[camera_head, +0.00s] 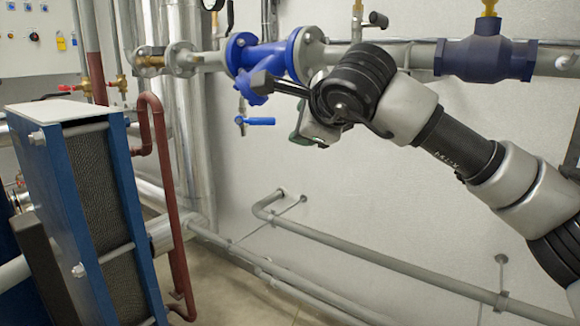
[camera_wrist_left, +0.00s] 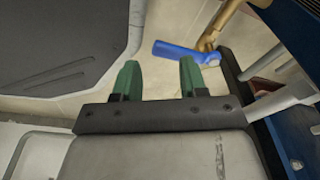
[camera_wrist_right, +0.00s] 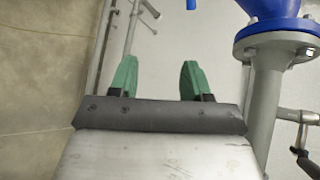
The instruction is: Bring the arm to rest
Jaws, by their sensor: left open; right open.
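My right arm reaches in from the right in the head view and stretches across the wall pipe. Its gripper (camera_head: 304,134) is mostly hidden behind the wrist; a bit of green finger shows. In the right wrist view the right gripper (camera_wrist_right: 162,80) is open, with nothing between its green fingers. My left arm is out of the head view. In the left wrist view the left gripper (camera_wrist_left: 157,80) is open and empty. A blue lever handle (camera_wrist_left: 186,53) on a brass valve lies just beyond its right fingertip in the picture; I cannot tell whether they touch.
A blue flanged fitting (camera_head: 262,58) sits in the wall pipe close behind the right wrist. A small blue handle (camera_head: 260,121) hangs below it. The blue-framed plate exchanger (camera_head: 128,215) stands at left beside a red-brown pipe (camera_head: 166,170). A low grey pipe (camera_head: 385,262) runs along the wall.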

